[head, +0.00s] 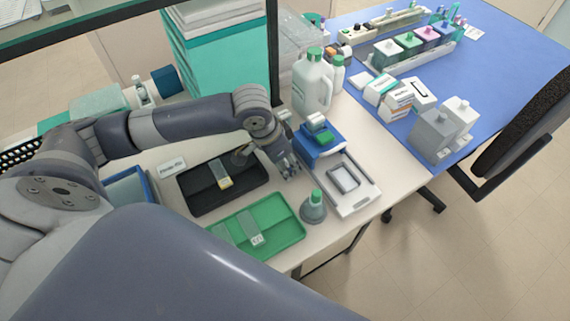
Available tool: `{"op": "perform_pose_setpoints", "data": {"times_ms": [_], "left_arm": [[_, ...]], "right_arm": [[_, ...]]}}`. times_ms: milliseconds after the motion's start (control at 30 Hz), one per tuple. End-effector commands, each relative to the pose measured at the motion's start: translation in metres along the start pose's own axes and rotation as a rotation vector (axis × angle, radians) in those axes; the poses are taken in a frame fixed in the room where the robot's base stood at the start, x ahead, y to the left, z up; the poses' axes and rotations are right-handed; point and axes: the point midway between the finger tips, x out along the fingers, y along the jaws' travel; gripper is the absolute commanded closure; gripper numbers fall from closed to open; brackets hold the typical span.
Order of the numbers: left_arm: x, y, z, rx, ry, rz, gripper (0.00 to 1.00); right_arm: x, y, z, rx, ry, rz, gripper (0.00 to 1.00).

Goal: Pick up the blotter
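A blue block with a green part and a white rounded top (319,138), which looks like the blotter, stands at the back end of a white tray on the white bench. My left gripper (288,168) points down just left of this block, between it and a black tray. I see no object in its fingers, but they are small and dark, so their opening is unclear. Whether the gripper touches the block is also unclear. My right gripper is out of view.
The black tray (194,204) and green tray (294,231) hold slides. A grey flask (313,208) with a green top stands near the bench's front edge. White bottles (313,82) stand behind the block. Boxes and jars crowd the blue table (500,65).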

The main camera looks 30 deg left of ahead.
Motion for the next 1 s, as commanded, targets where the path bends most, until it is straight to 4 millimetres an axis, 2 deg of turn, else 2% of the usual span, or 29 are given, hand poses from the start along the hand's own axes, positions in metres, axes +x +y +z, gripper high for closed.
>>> {"op": "perform_pose_setpoints", "data": {"times_ms": [167,633,700,1000], "left_arm": [[-0.025,-0.001,-0.009,0.003,0.007,-0.003,0.85],[-0.052,0.081,0.059,0.006,0.002,0.002,0.85],[-0.064,0.087,0.062,0.000,-0.005,0.000,0.85],[-0.070,0.109,0.079,-0.001,-0.002,0.002,0.85]], "right_arm": [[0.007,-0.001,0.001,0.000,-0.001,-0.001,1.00],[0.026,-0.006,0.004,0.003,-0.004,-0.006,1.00],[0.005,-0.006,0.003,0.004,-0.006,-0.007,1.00],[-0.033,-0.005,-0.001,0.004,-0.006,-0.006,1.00]]}}
